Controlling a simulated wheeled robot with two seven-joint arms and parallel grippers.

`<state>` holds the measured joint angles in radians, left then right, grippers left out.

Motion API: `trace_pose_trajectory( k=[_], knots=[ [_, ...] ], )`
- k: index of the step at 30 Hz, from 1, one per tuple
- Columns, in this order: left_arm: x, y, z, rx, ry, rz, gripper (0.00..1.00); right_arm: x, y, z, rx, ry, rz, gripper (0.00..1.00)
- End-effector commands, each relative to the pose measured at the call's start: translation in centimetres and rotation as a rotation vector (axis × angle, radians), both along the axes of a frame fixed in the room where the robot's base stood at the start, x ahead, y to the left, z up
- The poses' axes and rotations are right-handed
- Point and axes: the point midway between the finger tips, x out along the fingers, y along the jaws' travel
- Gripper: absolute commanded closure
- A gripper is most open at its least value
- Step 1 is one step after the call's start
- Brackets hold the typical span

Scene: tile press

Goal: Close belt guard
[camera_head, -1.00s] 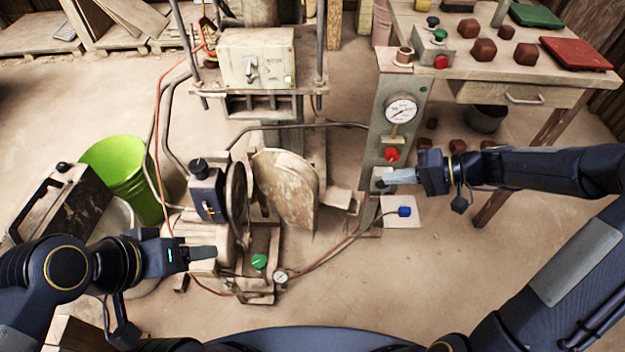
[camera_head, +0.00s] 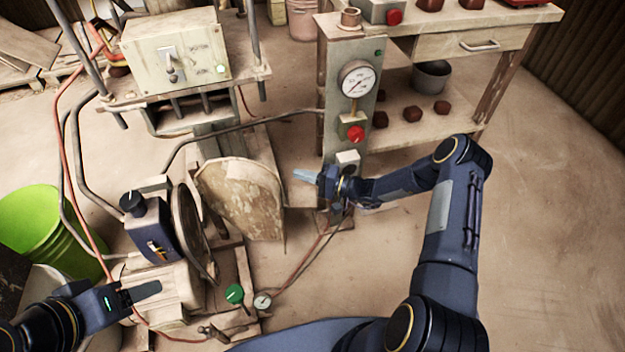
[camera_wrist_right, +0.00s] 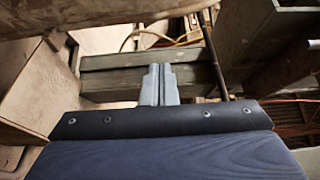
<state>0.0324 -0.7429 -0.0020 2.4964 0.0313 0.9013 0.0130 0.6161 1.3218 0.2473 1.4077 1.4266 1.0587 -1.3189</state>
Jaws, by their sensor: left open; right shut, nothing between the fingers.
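The belt guard (camera_head: 240,208), a worn beige plate with a curved edge, stands upright beside the dark belt wheel (camera_head: 190,232) in the head view. It is swung away from the wheel, leaving the wheel's face uncovered. My right gripper (camera_head: 306,175) is shut and empty, just right of the guard's right edge, with a small gap seen in the picture. Its closed fingers (camera_wrist_right: 158,86) show in the right wrist view before grey beams. My left gripper (camera_head: 146,291) is open and empty, low in front of the motor (camera_head: 165,285).
A gauge post (camera_head: 347,95) with a red button stands behind my right gripper. A lime bucket (camera_head: 45,232) stands at the left. A green knob (camera_head: 234,294) and small gauge (camera_head: 262,301) sit low before the guard. The floor at right is clear.

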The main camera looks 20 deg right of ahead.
Motion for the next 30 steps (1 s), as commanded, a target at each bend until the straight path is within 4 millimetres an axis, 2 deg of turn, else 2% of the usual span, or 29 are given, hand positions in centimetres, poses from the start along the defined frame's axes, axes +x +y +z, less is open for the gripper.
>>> trace_pose_trajectory(
  k=[1, 6, 9, 15, 30],
  knots=[
    [0.0, 0.0, -0.5, 0.0, 0.0, 0.0, 0.39, 0.7, 1.1, -0.2, 0.001, -0.002, 0.004, 1.0],
    [0.0, 0.0, -1.2, 0.0, 0.0, 0.0, 0.39, 2.6, 4.0, -0.2, 0.0, -0.001, 0.004, 1.0],
    [0.0, 0.0, -1.0, 0.0, 0.0, 0.0, 0.39, 0.6, 4.0, 0.0, 0.001, 0.004, 0.001, 1.0],
    [0.0, 0.0, -1.1, 0.0, 0.0, 0.0, 0.39, -1.1, 4.5, 0.0, 0.0, 0.002, 0.0, 1.0],
    [0.0, 0.0, -1.1, 0.0, 0.0, 0.0, 0.39, -1.4, 4.8, 0.0, 0.0, 0.001, -0.001, 1.0]
  ],
)
